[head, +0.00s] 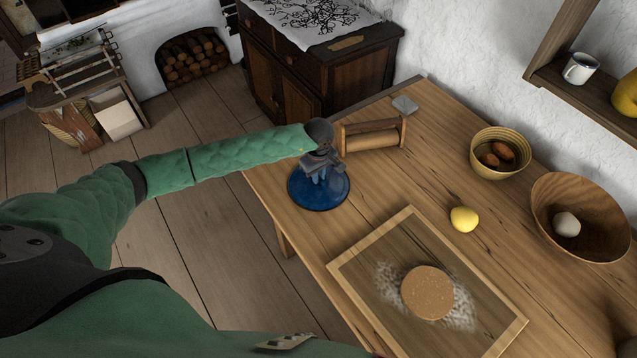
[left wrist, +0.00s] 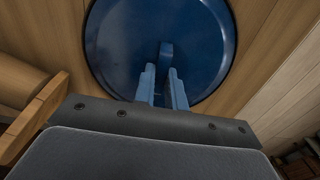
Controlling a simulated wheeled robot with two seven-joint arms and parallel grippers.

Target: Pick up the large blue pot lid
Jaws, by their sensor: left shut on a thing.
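The large blue pot lid (head: 326,197) is round and dark blue with a darker rim. It is at the near left corner area of the wooden table, and I cannot tell whether it touches the tabletop. My left gripper (head: 318,178) is above its middle, with the fingers pointing down and shut on the lid's handle. In the left wrist view, the lid (left wrist: 125,45) fills the upper middle, and the left gripper's fingers (left wrist: 164,88) close around the blue handle (left wrist: 166,55). The lower part of the handle is partly hidden by the fingers. My right gripper is not in view.
A wooden roller stand (head: 372,138) is just right of the left gripper. A floured board (head: 345,270) with a round dough disc (head: 427,292) lies in front. A lemon (head: 463,219), a small bowl (head: 484,134) and a large wooden bowl (head: 560,190) stand to the right.

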